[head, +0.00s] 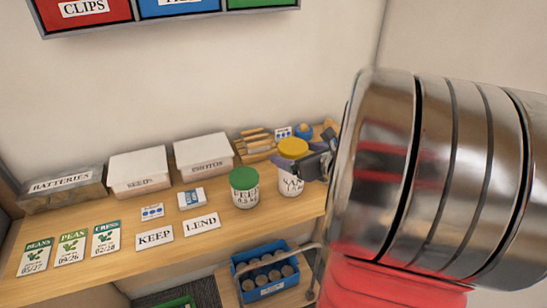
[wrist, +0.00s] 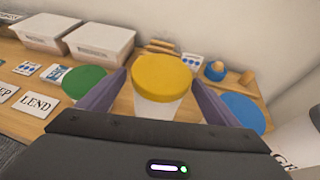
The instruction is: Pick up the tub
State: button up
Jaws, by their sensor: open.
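A white tub with a yellow lid (head: 292,150) stands upright on the wooden shelf, with dark lettering on its side that I cannot fully read. In the wrist view the yellow-lidded tub (wrist: 160,78) sits between the two purple-grey fingers. My gripper (wrist: 157,85) is open, one finger on each side of the tub, with a gap showing near the lid. In the head view my gripper (head: 306,163) reaches in from the right at the tub. A second white tub with a green lid (head: 244,187) stands just left of it; its lid (wrist: 84,82) also shows in the wrist view.
Lidded boxes marked BATTERIES (head: 62,190), SEEDS (head: 139,172) and PHOTOS (head: 203,153) line the wall. Seed packets (head: 72,248) and KEEP and LEND cards (head: 154,237) lie in front. A blue crate of cans (head: 268,291) is below.

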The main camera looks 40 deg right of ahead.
jog(key=shift+w, duration=0.2)
jog(key=x, duration=0.5)
jog(key=shift+d+f, duration=0.1)
jog(key=shift+f, duration=0.05)
jog(key=shift+c, duration=0.7)
jog(key=c, duration=1.9)
grip_shut()
jog(key=shift+r, duration=0.3)
